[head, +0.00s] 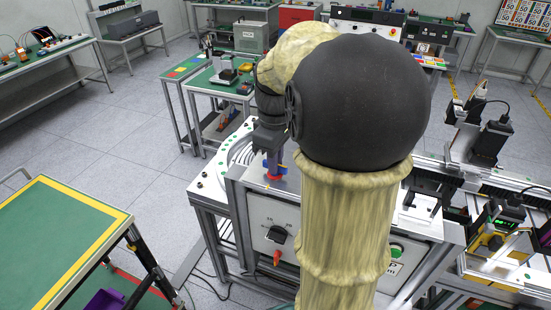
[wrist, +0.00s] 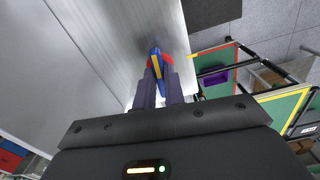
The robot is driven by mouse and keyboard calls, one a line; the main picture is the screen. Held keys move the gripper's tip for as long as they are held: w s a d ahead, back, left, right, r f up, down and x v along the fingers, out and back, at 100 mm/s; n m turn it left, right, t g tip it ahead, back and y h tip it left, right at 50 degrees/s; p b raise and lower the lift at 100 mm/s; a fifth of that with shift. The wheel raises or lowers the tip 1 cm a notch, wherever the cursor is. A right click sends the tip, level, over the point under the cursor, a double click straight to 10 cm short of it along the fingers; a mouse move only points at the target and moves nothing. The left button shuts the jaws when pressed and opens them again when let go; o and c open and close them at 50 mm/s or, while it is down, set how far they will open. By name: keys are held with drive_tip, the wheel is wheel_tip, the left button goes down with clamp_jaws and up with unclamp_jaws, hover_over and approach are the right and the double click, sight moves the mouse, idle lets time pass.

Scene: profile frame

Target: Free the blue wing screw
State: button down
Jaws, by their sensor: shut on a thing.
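The blue wing screw (head: 281,169) sits above a red part (head: 275,178) at the front-left edge of the metal frame on the workbench. My gripper (head: 270,155) comes down on it from above. In the wrist view, the two fingers of my gripper (wrist: 160,84) are shut on the blue wing screw (wrist: 156,62). A yellow stripe shows on the blue, and red shows behind it. My arm covers much of the bench's middle, and the fingers hide part of the screw.
A front panel with a black knob (head: 277,235) and an orange-red handle (head: 277,258) is below. A green-topped table (head: 70,235) with a yellow border stands at the left front. Machinery fills the right side. Grey floor is open at the left.

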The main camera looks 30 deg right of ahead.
drive_tip(key=shift+w, duration=0.1)
idle(0.3)
drive_tip(key=c, duration=1.5)
unclamp_jaws()
wheel_tip(320, 180, up, 17)
drive_tip(key=shift+r+b, duration=0.2)
drive_tip(key=shift+b, duration=0.55)
drive_tip(key=shift+f, duration=0.1)
